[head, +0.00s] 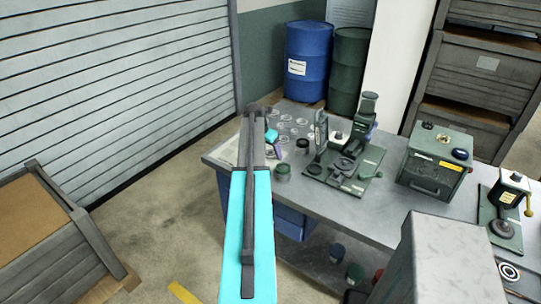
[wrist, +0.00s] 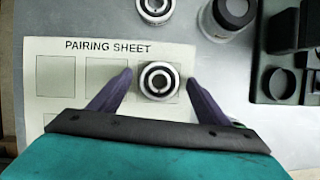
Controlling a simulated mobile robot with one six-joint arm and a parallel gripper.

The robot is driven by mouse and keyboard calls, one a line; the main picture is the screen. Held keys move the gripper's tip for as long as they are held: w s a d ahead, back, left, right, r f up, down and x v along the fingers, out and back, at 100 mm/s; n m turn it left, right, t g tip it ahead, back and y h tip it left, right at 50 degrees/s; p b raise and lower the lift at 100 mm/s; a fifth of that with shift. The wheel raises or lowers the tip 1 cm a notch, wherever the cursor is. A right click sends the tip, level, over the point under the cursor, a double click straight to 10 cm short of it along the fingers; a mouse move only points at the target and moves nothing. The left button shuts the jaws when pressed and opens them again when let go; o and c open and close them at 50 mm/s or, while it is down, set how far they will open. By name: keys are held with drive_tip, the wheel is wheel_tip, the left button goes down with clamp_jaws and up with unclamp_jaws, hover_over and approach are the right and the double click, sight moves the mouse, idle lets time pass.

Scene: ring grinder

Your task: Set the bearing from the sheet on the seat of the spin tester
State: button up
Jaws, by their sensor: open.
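The pairing sheet (wrist: 60,100) is pale with printed squares and lies flat on the bench. A steel bearing (wrist: 159,80) with a dark bore sits on one of its squares in the wrist view. My gripper (wrist: 159,77) is open, with one purple finger on each side of this bearing. In the head view my gripper (head: 273,143) is over the bench's left end, and my arm hides much of the sheet. A green machine (head: 345,160) stands mid-bench and another (head: 505,210) at the right; I cannot tell which is the spin tester.
A second bearing (wrist: 155,10) lies just beyond the sheet, with a grey cup (wrist: 228,14) beside it. A dark green tray-like base (wrist: 283,75) is to the right. A green box (head: 436,160) stands farther right.

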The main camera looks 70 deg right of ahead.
drive_tip(key=shift+c, duration=0.3)
drive_tip(key=c, duration=1.4)
drive_tip(key=shift+r, duration=0.15)
drive_tip(key=shift+r+b, duration=1.55)
drive_tip(key=shift+r, duration=3.35)
